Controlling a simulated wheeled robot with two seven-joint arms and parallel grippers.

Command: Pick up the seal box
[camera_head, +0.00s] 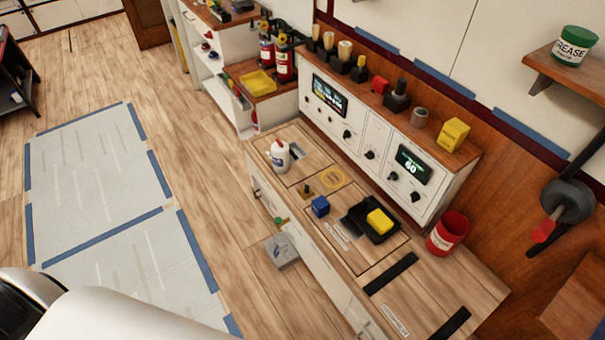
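No label reads as the seal box, so I cannot tell which item it is. A small blue box (320,207) sits on the wooden workbench (457,286). A yellow block (380,221) rests on a black tray (359,226) just right of it. A larger yellow box (453,134) stands on top of the control panel (354,134). A grey box-like item (282,251) is at the bench's front side. White parts of my own arm show at the lower left. Neither gripper is in view.
A white bottle (279,155) stands at the bench's left end, and a red bucket (447,232) at its right. A green grease tin (575,46) is on a wall shelf. Blue-taped floor mats (95,150) lie left.

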